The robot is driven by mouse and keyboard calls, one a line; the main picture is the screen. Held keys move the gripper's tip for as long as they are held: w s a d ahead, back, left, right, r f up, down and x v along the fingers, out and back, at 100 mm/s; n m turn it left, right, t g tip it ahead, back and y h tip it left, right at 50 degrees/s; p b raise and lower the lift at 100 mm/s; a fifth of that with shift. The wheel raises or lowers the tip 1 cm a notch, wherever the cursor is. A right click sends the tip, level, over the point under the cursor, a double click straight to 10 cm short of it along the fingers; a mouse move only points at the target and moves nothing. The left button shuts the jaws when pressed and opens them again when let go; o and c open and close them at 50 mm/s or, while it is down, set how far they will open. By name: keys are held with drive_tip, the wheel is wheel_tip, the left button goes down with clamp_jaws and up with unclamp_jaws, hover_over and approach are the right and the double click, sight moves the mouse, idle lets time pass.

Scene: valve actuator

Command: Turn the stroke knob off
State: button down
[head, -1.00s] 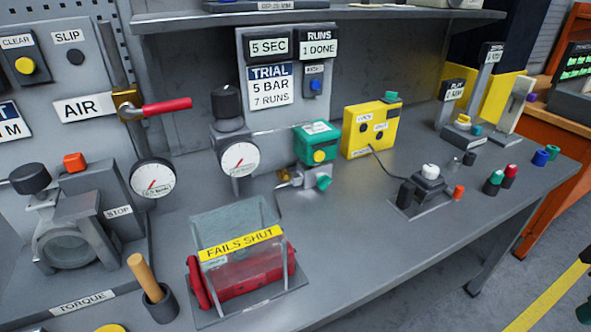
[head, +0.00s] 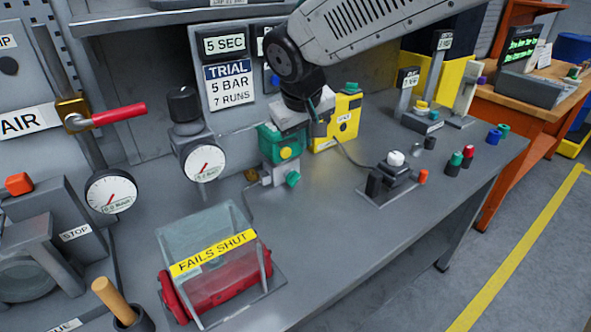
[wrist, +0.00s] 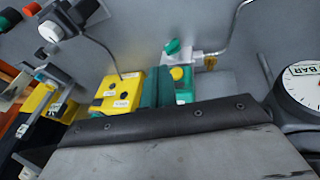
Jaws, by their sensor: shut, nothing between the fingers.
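No label that I can read clearly names the stroke knob. The yellow box (head: 347,122) has small dark knobs with white labels on its face, and a green cap on top. It also shows in the wrist view (wrist: 124,84). Left of it, the green unit (head: 268,146) has a yellow button (head: 286,153) and a teal knob (head: 292,179) below. The teal knob shows in the wrist view (wrist: 177,47). My gripper (head: 291,118) is shut and empty, by the top of the green unit, and covers part of both boxes. Contact cannot be told.
A pressure gauge (head: 204,163) stands left of the green unit. A clear box marked FAILS SHUT (head: 214,252) is in front. A cable runs from the yellow box to a white-topped device (head: 396,159). The bench front (head: 350,235) is clear.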

approach(296, 177)
drive_tip(key=shift+n, duration=0.4)
drive_tip(key=x, duration=0.5)
drive_tip(key=shift+a+f, duration=0.2)
drive_tip(key=shift+f, duration=0.1)
drive_tip(key=shift+w+d+f, duration=0.25)
drive_tip(key=shift+f, duration=0.05)
